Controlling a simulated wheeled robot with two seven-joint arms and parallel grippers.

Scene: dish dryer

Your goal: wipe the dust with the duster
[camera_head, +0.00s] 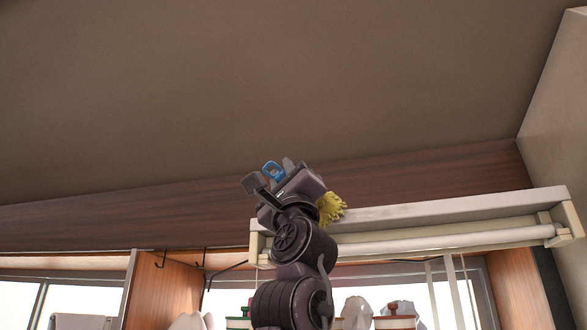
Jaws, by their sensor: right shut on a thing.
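My right gripper (277,182) is raised high in the middle of the head view. It is shut on the duster. The duster's blue handle end (272,170) sticks out above the gripper, and its yellow fluffy head (331,207) shows to the right, partly behind my arm. The yellow head is beside the top of the white lamp housing (430,213); I cannot tell whether they touch. My left gripper is not in view.
A brown wooden beam (120,220) runs behind, below the broad ceiling (280,80). A white tube (450,240) hangs under the housing. Windows, wooden posts (160,290) and several containers (395,318) lie below. The space left of my arm is free.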

